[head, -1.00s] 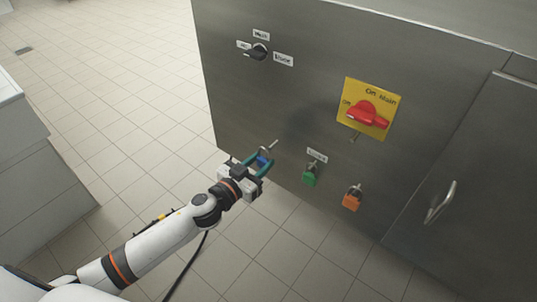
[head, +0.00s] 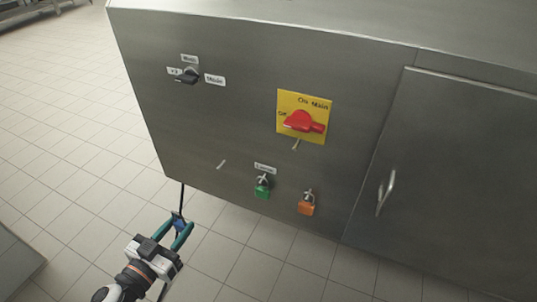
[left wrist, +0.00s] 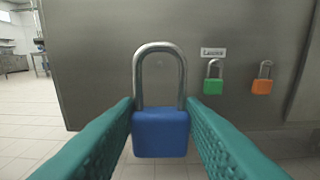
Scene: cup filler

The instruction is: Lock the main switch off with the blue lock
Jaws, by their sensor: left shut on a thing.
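My left gripper (head: 181,228) is shut on the blue lock (head: 177,224), away from the cabinet's front. In the left wrist view the blue lock (left wrist: 161,132) sits upright between the teal fingers, its steel shackle pointing up. Whether the shackle is latched is hard to tell. The red main switch (head: 304,121) sits on a yellow plate (head: 289,98) marked "On Main" on the cabinet. Its handle points right and slightly down. A small metal tab (head: 296,145) shows just below the plate. My right gripper is not in view.
A green lock (head: 262,190) and an orange lock (head: 306,207) hang on hooks under a label (head: 265,168). An empty hook (head: 221,164) is left of them. A black selector knob (head: 188,76) is at upper left, a door handle (head: 386,193) at right. Tiled floor lies open at left.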

